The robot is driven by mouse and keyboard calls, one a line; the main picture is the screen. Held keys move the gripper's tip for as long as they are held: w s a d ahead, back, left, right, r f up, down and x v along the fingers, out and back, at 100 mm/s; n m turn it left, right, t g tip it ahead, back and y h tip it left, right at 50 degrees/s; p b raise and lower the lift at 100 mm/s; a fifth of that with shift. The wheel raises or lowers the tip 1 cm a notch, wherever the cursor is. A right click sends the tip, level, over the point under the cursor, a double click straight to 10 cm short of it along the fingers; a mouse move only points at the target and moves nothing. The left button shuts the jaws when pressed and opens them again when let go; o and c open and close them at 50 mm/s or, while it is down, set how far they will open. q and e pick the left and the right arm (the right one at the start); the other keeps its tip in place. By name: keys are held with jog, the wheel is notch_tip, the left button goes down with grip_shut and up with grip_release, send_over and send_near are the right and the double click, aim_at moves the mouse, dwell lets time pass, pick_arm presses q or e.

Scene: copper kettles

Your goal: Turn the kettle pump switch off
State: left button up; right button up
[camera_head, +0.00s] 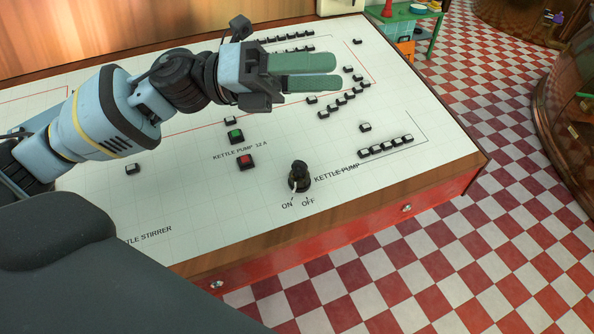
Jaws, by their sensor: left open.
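The kettle pump switch (299,177) is a black rotary knob near the front edge of the white panel (215,215). It stands beside the printed KETTLE PUMP label, with ON and OFF printed in front of it. Its pale pointer mark seems to lean toward ON. My left gripper (336,72) reaches in from the left, above the panel and farther back than the switch. Its green fingers point right. They are open with nothing between them, and apart from the switch. My right gripper is not in view.
A green button (236,136) and a red button (247,162) sit left of the switch. Several small black-and-white buttons stand on the panel behind and to the right. A copper kettle (570,125) is at the far right.

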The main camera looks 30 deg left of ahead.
pick_arm(q)
notch_tip(320, 180, down, 5)
jog(key=s+d+m+g+y+b, duration=0.1)
jog(key=s+d+m+g+y, duration=0.1)
jog(key=m+g+y, duration=0.3)
jog(key=m+t+y+b, duration=0.1)
jog(key=m+y+b, duration=0.2)
jog(key=y, duration=0.7)
send_near(295, 171)
jog(key=f, duration=0.2)
jog(key=shift+w+d+x, duration=0.15)
jog(key=shift+x, duration=1.85)
jog(key=shift+w+d+x, duration=0.1)
jog(key=shift+w+x, duration=0.05)
jog(key=shift+x, duration=1.8)
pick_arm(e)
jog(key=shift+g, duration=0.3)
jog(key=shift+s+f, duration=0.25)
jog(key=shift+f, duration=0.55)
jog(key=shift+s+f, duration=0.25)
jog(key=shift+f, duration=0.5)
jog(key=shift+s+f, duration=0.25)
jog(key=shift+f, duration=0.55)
pick_arm(q)
jog(key=shift+r, duration=0.2)
jog(key=shift+c, duration=0.5)
jog(key=c, duration=0.9)
